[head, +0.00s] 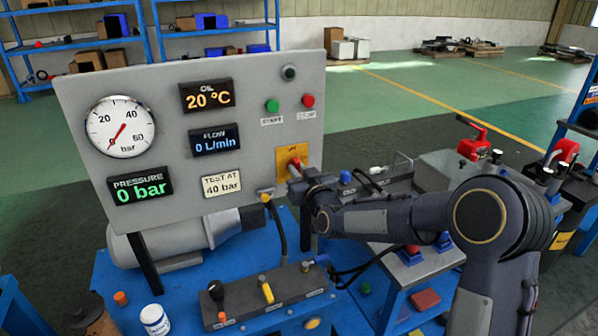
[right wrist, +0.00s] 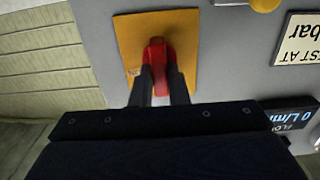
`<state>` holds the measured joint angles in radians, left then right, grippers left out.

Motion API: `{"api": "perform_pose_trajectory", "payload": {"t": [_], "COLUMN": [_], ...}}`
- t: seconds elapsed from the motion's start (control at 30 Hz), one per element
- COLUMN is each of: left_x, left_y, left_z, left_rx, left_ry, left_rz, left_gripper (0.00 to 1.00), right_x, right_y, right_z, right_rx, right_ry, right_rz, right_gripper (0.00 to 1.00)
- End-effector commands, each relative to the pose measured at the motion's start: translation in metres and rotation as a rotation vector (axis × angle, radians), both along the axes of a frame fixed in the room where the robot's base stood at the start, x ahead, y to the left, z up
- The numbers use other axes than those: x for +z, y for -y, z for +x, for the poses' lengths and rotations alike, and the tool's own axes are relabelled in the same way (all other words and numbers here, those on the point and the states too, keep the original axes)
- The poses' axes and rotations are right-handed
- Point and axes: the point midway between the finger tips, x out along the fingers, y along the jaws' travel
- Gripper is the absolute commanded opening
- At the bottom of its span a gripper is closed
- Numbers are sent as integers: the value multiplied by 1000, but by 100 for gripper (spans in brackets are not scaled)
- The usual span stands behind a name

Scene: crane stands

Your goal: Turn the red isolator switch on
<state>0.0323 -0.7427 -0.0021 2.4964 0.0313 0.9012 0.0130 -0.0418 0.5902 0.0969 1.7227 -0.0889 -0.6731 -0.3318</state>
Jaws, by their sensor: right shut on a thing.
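The red isolator switch (head: 294,165) sits on a yellow plate (head: 283,158) at the lower right of the grey panel. In the right wrist view the red handle (right wrist: 155,58) stands between the two dark fingers, on the yellow plate (right wrist: 185,30). My right gripper (head: 298,172) is shut on the red handle; it also shows in the right wrist view (right wrist: 160,78). The fingers and gripper body hide part of the handle and plate. The handle looks roughly upright along the fingers in the wrist view. My left gripper is not in view.
The grey panel (head: 170,75) carries a pressure gauge (head: 120,126) and displays reading 20 °C, 0 L/min and 0 bar. Green and red buttons sit above the switch. A blue bench (head: 120,270) holds a lever block (head: 265,290) and a white jar (head: 154,319) below.

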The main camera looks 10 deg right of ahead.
Motion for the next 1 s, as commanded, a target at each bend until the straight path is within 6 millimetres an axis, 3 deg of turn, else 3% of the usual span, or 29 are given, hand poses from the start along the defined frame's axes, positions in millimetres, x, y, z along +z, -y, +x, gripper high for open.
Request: {"api": "perform_pose_trajectory", "payload": {"t": [0.37,1.0], "left_x": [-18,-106], "left_y": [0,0], "left_z": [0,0], "left_rx": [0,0], "left_ry": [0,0], "left_rz": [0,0], "left_gripper": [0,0], "right_x": [-4,-7], "right_y": [1,5], "right_z": [0,1], "right_rx": [0,1], "right_ry": [-12,-116], "right_rz": [73,613], "right_gripper": [0,0]}}
